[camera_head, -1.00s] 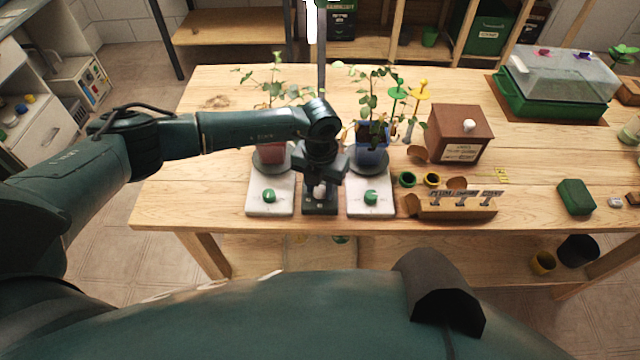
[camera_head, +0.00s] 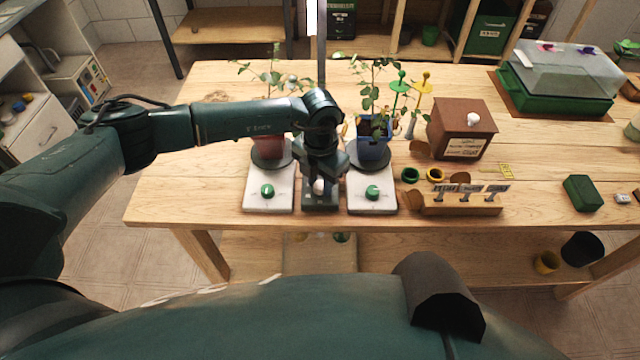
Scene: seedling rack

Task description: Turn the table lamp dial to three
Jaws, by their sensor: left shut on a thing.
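The table lamp has a dark base (camera_head: 320,205) near the table's front edge, with a grey post (camera_head: 322,62) rising behind it to a bright lamp part at the top of the view. A small whitish dial (camera_head: 319,187) shows on the base. My left gripper (camera_head: 319,178) points down over the base and is shut on the dial. Its fingers and wrist hide much of the dial, and no setting marks can be read. My right gripper is not in view.
White scales with green knobs stand close on both sides, the left one (camera_head: 270,203) under a red pot (camera_head: 268,145), the right one (camera_head: 372,205) under a blue pot (camera_head: 374,150). A brown box (camera_head: 462,128) and a wooden label holder (camera_head: 460,209) stand to the right.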

